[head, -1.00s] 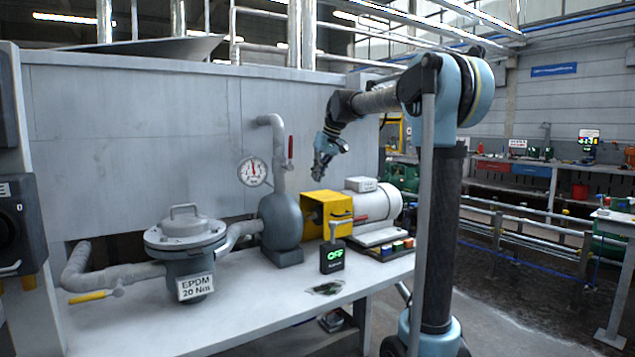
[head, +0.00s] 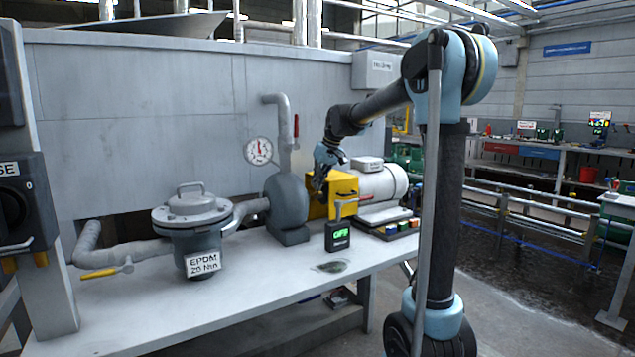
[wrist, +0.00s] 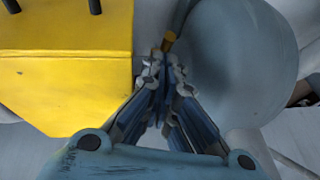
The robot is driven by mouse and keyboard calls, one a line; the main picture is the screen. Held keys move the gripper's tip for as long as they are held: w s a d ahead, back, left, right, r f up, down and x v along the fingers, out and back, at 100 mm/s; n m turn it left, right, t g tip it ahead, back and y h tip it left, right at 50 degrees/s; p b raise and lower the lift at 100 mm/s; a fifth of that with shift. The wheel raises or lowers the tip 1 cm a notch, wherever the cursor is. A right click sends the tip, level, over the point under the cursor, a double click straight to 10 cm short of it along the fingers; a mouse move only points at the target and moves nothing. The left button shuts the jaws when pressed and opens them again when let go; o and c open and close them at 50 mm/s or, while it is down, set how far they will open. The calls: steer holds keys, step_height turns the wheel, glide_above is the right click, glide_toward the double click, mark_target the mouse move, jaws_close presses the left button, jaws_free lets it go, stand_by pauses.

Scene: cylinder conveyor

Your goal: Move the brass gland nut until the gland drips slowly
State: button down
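The brass gland nut appears to be the small brass-coloured piece (wrist: 169,41) at the top centre of the wrist view, between the yellow guard (wrist: 65,60) and the rounded grey pump casing (wrist: 245,60). My gripper (wrist: 164,62) points at it with its fingers drawn together. The tips look shut, with the brass piece just beyond them; I cannot tell whether they touch it. In the head view my gripper (head: 318,186) hangs beside the yellow guard (head: 345,187), close to the grey pump (head: 287,205). The nut and any drip cannot be made out there.
A black box with a green display (head: 338,235) stands in front of the guard. A wet-looking dark patch (head: 331,267) lies on the bench (head: 250,300). A lidded vessel (head: 192,225) stands left, a pressure gauge (head: 258,150) behind, and a white motor (head: 383,184) right.

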steer(key=shift+s+d+f, duration=0.3)
steer(key=shift+s+f, duration=0.25)
steer(key=shift+f, duration=0.2)
